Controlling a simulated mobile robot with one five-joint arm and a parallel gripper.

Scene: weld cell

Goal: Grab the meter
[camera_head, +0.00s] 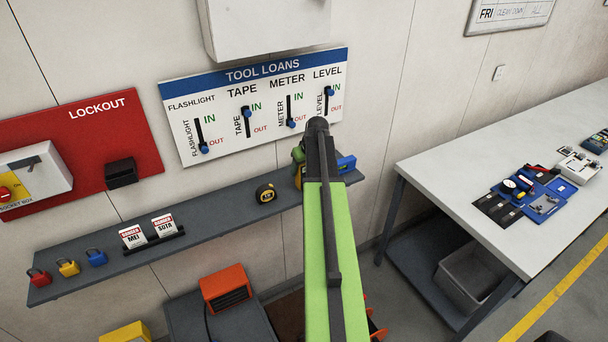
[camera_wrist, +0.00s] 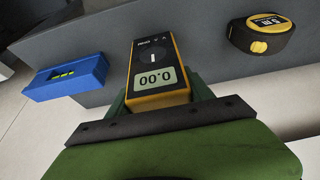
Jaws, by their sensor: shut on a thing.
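The meter (camera_wrist: 152,52) is a yellow-edged, dark-faced multimeter with a dial and a display reading 0.00. In the wrist view it sits between the green jaws of my gripper (camera_wrist: 160,94), which is shut on it. The meter is over the grey shelf (camera_wrist: 225,45); whether it touches the shelf or is lifted cannot be told. In the head view my arm hides most of the gripper and meter at the shelf's right end.
A blue level (camera_head: 346,163) lies right of my arm and a tape measure (camera_head: 266,194) left of it. The tool loans board (camera_head: 262,130) hangs above; its meter slider (camera_head: 291,124) is at OUT. Padlocks and tags stand further left. A white workbench (camera_head: 450,175) is at right.

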